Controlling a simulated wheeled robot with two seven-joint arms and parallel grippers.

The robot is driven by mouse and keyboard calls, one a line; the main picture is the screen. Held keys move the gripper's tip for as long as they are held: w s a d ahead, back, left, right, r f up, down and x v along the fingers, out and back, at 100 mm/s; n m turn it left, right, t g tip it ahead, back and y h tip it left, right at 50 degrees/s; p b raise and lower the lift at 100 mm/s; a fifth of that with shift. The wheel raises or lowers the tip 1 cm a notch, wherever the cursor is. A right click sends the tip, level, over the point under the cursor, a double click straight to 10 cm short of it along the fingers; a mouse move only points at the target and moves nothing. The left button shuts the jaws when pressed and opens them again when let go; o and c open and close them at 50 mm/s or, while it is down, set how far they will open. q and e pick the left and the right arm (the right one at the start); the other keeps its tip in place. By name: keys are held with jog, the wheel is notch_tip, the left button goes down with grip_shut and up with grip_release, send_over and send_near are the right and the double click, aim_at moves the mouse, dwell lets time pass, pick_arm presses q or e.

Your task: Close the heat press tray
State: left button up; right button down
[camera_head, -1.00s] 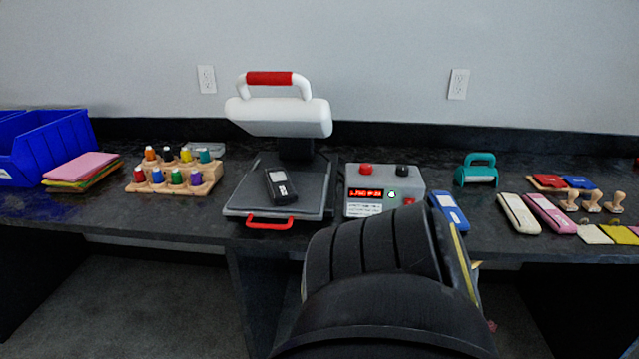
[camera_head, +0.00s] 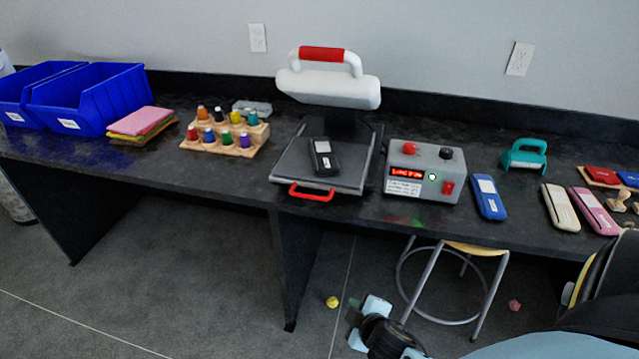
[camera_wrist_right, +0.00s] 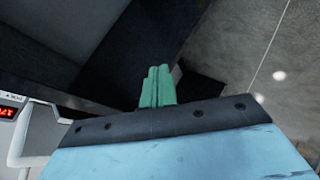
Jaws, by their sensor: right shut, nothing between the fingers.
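The heat press stands on the dark bench, with its white upper head (camera_head: 328,90) raised and tilted up, topped by a red-gripped handle (camera_head: 321,54). Its flat grey tray (camera_head: 290,166) sits forward of the head, exposed, with a red front handle (camera_head: 311,192) at the bench's front edge. A black device with a pale label (camera_head: 324,157) lies on the tray. My right gripper (camera_head: 354,308) is low, below the bench top in front of the press, apart from the tray. Its green fingers (camera_wrist_right: 158,86) are together and empty in the wrist view. My left gripper is not visible.
A grey control box (camera_head: 424,172) with a red display stands right of the press. A wooden bottle rack (camera_head: 228,148) and blue bins (camera_head: 90,98) are left. A stool (camera_head: 478,248) is under the bench, right of my gripper. Floor at left is clear.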

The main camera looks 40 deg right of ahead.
jog(key=w+a+r+n+t+y+p, duration=0.1)
jog(key=w+r+n+t+p, duration=0.25)
jog(key=r, duration=0.65)
jog(key=w+a+r+n+t+y+p, duration=0.1)
jog(key=w+r+n+t+y+p, duration=0.25)
jog(key=r, duration=0.65)
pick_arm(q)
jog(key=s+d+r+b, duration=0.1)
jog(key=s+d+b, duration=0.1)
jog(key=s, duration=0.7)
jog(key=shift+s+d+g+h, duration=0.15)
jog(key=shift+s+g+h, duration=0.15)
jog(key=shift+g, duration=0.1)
pick_arm(e)
jog(key=shift+w+d+f+n+g+h, duration=0.15)
jog(key=shift+w+d+f+n+h, duration=0.3)
jog(key=shift+w, duration=1.55)
jog(key=shift+w+d+f+g+h, duration=0.2)
jog(key=shift+w+d, duration=0.45)
jog(key=shift+w, duration=1.4)
jog(key=shift+w+d+f+n+g+h, duration=0.1)
jog(key=shift+w+d+f+n+h, duration=0.3)
jog(key=shift+w, duration=1.6)
jog(key=shift+d, duration=0.15)
